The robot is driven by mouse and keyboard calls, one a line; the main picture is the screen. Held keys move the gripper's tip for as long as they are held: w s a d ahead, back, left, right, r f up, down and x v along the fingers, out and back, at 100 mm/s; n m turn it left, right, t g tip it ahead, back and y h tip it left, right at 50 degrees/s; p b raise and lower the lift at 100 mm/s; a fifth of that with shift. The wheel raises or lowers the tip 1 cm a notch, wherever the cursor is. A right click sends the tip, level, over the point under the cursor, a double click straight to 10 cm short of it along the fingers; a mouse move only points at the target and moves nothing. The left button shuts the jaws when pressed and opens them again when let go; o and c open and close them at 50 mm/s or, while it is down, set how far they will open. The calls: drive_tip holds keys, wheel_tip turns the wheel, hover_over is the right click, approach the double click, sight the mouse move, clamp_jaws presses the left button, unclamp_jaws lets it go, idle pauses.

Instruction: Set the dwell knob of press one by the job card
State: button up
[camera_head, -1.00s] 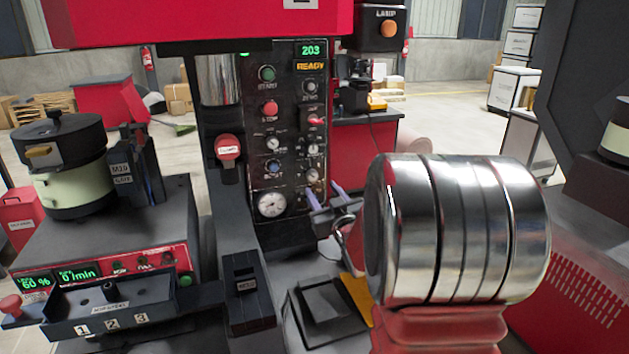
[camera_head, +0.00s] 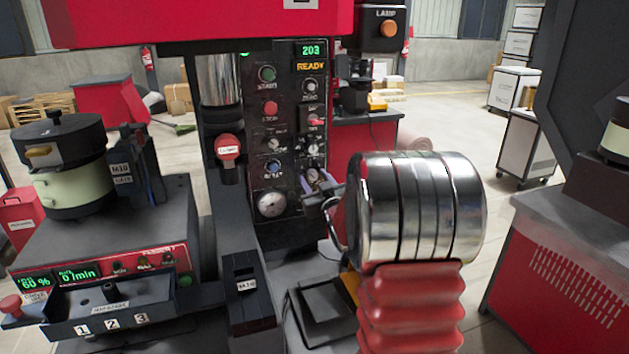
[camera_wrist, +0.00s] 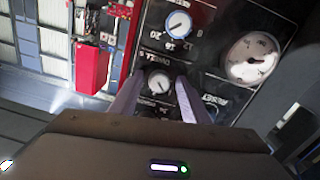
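The press's black control panel (camera_head: 291,130) stands ahead, with knobs, buttons and a gauge. In the wrist view, tilted over, a small white-faced knob (camera_wrist: 159,84) sits under a label that appears to read DWELL. My gripper (camera_wrist: 159,80) is open, with one purple finger on each side of this knob in the picture. I cannot tell whether the fingers touch it. In the head view my gripper (camera_head: 317,182) is at the panel's lower right, partly hidden by my arm. I cannot make out a job card.
A larger blue-rimmed knob (camera_wrist: 178,24) and a round gauge (camera_wrist: 251,58) lie close to the fingers. The panel display (camera_head: 311,51) shows 203 and READY. A bowl feeder (camera_head: 70,170) stands left, and a red perforated cabinet (camera_head: 570,270) stands right.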

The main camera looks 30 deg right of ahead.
drive_tip(key=c, duration=0.9)
drive_tip(key=shift+c, duration=0.2)
drive_tip(key=shift+m, duration=0.3)
drive_tip(key=m, duration=0.3)
drive_tip(key=shift+m, duration=0.4)
drive_tip(key=m, duration=0.4)
drive_tip(key=shift+m, duration=0.3)
drive_tip(key=m, duration=0.4)
drive_tip(key=shift+d, duration=0.1)
drive_tip(key=shift+m, duration=2.4)
drive_tip(key=shift+s, duration=0.1)
